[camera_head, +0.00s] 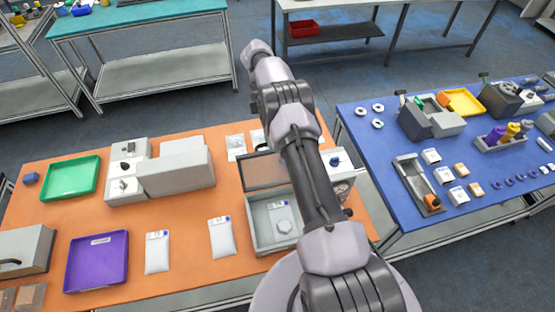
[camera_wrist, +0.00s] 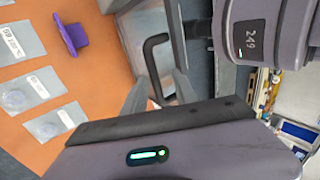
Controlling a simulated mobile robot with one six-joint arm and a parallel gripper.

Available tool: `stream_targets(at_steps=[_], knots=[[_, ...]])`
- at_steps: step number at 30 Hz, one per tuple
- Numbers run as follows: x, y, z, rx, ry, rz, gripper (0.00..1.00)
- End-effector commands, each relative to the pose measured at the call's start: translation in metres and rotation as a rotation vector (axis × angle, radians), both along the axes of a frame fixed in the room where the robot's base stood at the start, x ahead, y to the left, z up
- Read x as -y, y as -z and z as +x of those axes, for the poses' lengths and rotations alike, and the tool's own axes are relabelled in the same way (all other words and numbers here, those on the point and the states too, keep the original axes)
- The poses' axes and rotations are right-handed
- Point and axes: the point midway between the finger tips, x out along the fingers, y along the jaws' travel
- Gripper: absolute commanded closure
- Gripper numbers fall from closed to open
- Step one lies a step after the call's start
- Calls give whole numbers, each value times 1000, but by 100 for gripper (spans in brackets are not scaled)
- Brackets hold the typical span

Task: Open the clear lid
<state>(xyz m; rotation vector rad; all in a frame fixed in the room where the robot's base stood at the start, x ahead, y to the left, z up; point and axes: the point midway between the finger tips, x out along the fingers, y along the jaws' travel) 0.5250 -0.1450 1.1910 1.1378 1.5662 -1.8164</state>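A light grey box (camera_head: 260,238) stands on the orange table, with a whitish item (camera_head: 284,226) inside. Its clear lid (camera_head: 262,171) is swung up, tilted at the back of the box, and the table shows through it. A black handle (camera_head: 262,147) shows at the lid's upper edge. In the head view my gripper is hidden behind my arm. In the wrist view my gripper (camera_wrist: 161,80) has its two grey fingers apart, with a black handle (camera_wrist: 153,55) running between them. I cannot tell whether a finger touches it.
Labelled packets lie beyond the box (camera_head: 236,147) and left of it (camera_head: 221,238). A grey-white machine (camera_head: 176,165), a green tray (camera_head: 70,178) and a purple tray (camera_head: 97,262) stand further left. A blue table (camera_head: 376,170) with several parts stands at the right.

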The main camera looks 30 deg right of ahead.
Motion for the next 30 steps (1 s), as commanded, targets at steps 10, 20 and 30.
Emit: stream_targets(at_steps=[10,20,30], knots=[[-9,-14,-31,-1,-1,1,66],[-24,-20,-87,1,0,0,66],[-41,-25,-148,1,-1,-1,66]])
